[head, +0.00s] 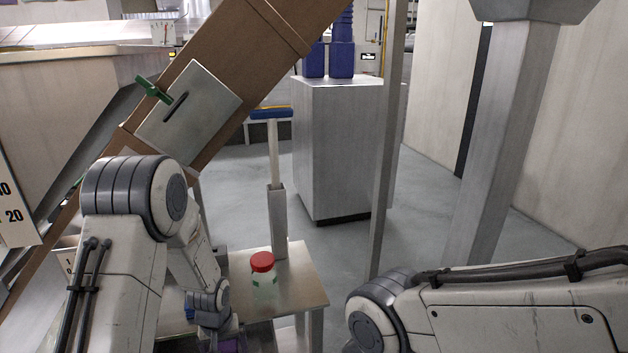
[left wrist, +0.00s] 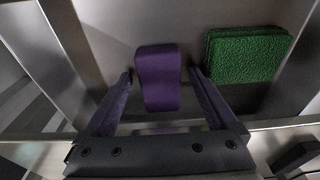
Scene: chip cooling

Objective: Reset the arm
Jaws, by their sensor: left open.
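In the left wrist view my left gripper (left wrist: 160,73) is open, with one finger on each side of a purple block (left wrist: 158,90). A narrow gap shows between each fingertip and the block. A green rough-textured pad (left wrist: 247,55) lies to the right of the block on the grey surface. In the head view my left arm reaches down at the left side of a small metal table (head: 300,290); its gripper is mostly cut off by the bottom edge. My right arm enters from the right, and its gripper is not in view.
A clear jar with a red lid (head: 263,262) stands on the metal table, right of my left arm. A brown sloping chute (head: 235,50) with a grey plate (head: 190,118) rises behind that arm. A grey cabinet (head: 335,150) stands farther back. Open floor lies to its right.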

